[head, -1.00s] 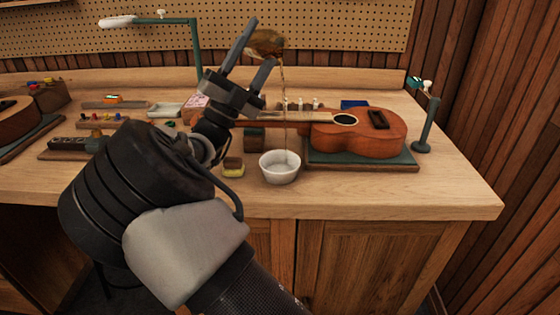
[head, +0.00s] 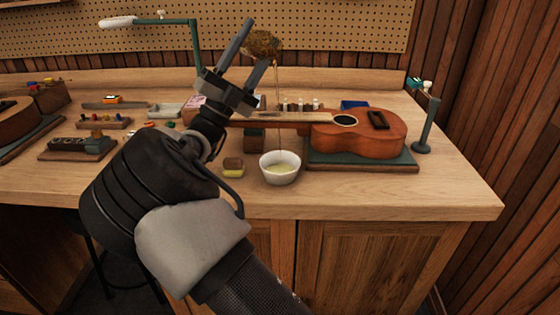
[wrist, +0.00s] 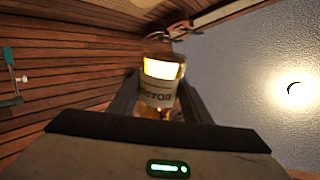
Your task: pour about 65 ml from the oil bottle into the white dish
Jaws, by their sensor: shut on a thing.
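The oil bottle (head: 262,44) is amber-brown and tipped over, high above the bench. My gripper (head: 250,47) is shut on it, one finger on each side. In the wrist view the bottle (wrist: 160,88) sits between the fingers, with a pale label bearing partly readable letters. A thin amber stream falls from the bottle into the white dish (head: 280,174). The dish stands upright near the bench's front edge and holds a shallow pool of yellowish liquid. The bottle's mouth is hard to make out.
A ukulele (head: 365,134) lies on a green mat (head: 330,159) right of the dish. A green lamp (head: 427,122) stands at the right. Small vials (head: 300,104) stand behind. The bench's front right (head: 440,192) is clear.

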